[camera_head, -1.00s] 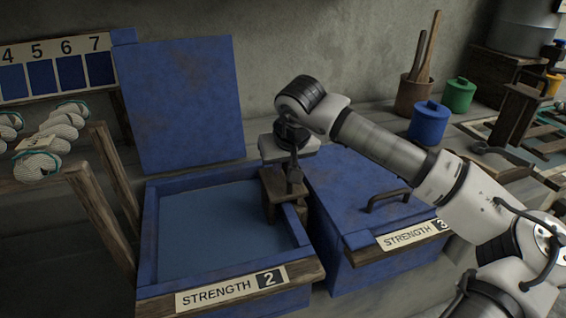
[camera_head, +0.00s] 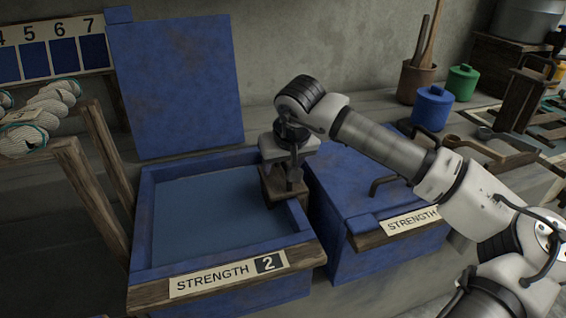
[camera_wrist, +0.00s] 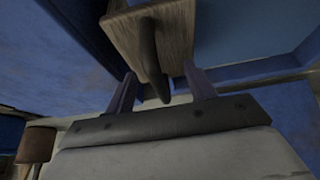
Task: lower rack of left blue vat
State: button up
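The left blue vat (camera_head: 142,225), labelled "STRENGTH 2", stands with its lid (camera_head: 178,85) raised and flat blue liquid inside. A wooden piece (camera_head: 272,190), seemingly part of the rack, sits at the vat's right rim. The rest of the rack is not visible. My gripper (camera_head: 293,172) is over that rim, at the wooden piece. In the wrist view my gripper's two fingers (camera_wrist: 160,88) are spread, with a dark handle (camera_wrist: 148,55) under the wooden block (camera_wrist: 178,30) between them. Gaps show on both sides of the handle, so the fingers look open around it.
A second blue vat (camera_head: 335,185), its label partly hidden by my arm, stands closed just right. Its lid has a dark handle (camera_head: 385,183). Wooden posts (camera_head: 88,195) and yarn skeins (camera_head: 40,115) stand left. Blue (camera_head: 432,108) and green (camera_head: 461,82) pots sit behind.

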jog(key=o, duration=0.7)
jog(key=shift+o, duration=0.2)
jog(key=shift+r, duration=0.2)
notch_tip(320, 180, up, 7)
jog(key=p, duration=0.4)
jog(key=shift+f, duration=0.1)
